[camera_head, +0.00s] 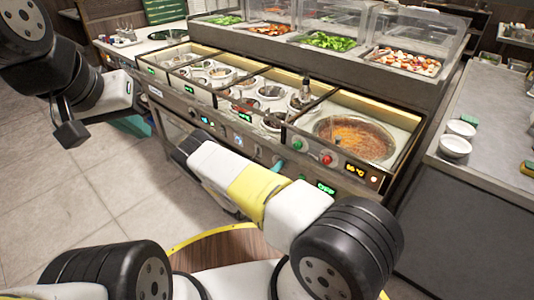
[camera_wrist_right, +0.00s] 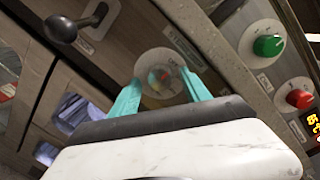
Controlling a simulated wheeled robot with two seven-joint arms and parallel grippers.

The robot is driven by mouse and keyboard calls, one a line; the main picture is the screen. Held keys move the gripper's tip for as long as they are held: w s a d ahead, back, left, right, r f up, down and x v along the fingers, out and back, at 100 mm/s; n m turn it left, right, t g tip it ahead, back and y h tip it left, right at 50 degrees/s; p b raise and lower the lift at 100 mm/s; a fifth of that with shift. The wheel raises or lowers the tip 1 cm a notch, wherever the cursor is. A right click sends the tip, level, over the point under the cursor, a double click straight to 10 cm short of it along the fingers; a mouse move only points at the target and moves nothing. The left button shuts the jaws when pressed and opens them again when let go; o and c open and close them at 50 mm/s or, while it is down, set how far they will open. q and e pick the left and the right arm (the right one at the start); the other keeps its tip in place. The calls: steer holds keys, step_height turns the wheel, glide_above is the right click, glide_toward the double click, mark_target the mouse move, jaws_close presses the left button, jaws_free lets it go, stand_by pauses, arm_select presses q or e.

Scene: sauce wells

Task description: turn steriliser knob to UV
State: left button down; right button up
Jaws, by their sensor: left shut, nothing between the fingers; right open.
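The round knob (camera_wrist_right: 164,62) on the brown panel has a pale ring and a coloured middle. In the right wrist view it lies between the two teal fingers of my right gripper (camera_wrist_right: 160,77), which are open with one on either side. Whether they touch it, and the printing beside it, are too unclear to tell. In the head view my white and yellow right arm largely hides this part of the panel; a teal finger shows by the panel (camera_head: 277,165). My left gripper (camera_head: 136,125) is away at the left, shut and empty, low in front of the counter.
A green knob (camera_wrist_right: 268,45) and red knob (camera_wrist_right: 299,98) sit right of the fingers. A black lever (camera_wrist_right: 60,28) sticks out at upper left. Food wells (camera_head: 355,139) fill the counter above. A side counter (camera_head: 485,165) with white bowls stands at right. Floor at left is clear.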

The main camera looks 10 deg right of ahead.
steer(key=shift+d, duration=0.1)
jaws_close()
steer(key=shift+m, duration=0.3)
steer(key=shift+w+f+m+h, duration=0.1)
steer(key=shift+m+h, duration=0.15)
steer(key=shift+m, duration=2.1)
steer(key=shift+f+m+h, duration=0.1)
steer(key=shift+m+h, duration=0.15)
steer(key=shift+m, duration=2.1)
jaws_free()
